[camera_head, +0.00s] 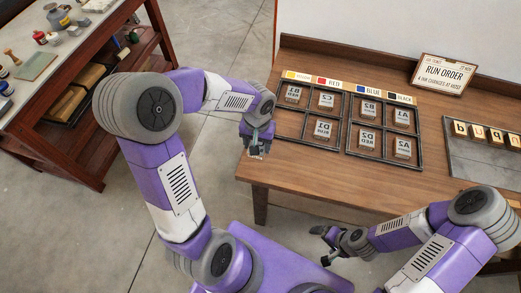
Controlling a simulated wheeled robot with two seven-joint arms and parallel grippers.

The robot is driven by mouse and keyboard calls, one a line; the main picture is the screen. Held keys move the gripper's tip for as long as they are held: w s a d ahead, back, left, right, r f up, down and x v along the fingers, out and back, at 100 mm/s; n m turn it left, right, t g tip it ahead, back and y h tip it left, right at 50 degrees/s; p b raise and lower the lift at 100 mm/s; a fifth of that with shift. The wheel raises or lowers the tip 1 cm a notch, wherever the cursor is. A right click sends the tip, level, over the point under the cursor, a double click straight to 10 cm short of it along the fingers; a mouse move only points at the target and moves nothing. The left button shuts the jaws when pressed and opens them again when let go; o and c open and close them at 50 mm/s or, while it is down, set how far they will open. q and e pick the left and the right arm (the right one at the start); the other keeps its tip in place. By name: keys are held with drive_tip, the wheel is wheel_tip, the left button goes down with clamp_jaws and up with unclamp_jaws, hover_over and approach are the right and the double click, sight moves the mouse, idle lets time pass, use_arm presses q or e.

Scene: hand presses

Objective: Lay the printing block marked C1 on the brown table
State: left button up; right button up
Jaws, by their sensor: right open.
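I cannot make out a block marked C1; the bottom-left compartment of the left rack (308,116) looks empty. Pale blocks with mirrored marks sit in the other compartments, among them C2 (326,100) and D1 (323,129). My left gripper (257,150) points down at the left edge of the brown table (290,172), just left of the rack. Something small and pale shows at its fingertips, too small to identify, and its jaws are unclear. My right gripper (322,246) is open and empty, in front of the table's front edge.
A right rack (385,127) holds more marked blocks. Colour labels run along the racks' back, with a run order sign (443,73) behind. A grey plate (475,158) with several letter blocks lies right. The table's front strip is clear. A cluttered bench (90,45) stands far left.

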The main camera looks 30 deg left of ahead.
use_arm(q)
wheel_tip(320, 180, down, 5)
drive_tip(key=shift+f+b, duration=0.1)
drive_tip(key=shift+b, duration=0.75)
drive_tip(key=shift+f, duration=0.1)
drive_tip(key=o, duration=1.1)
drive_tip(key=shift+r, duration=0.45)
wheel_tip(320, 180, up, 12)
drive_tip(key=p, duration=0.4)
drive_tip(key=shift+f, duration=0.2)
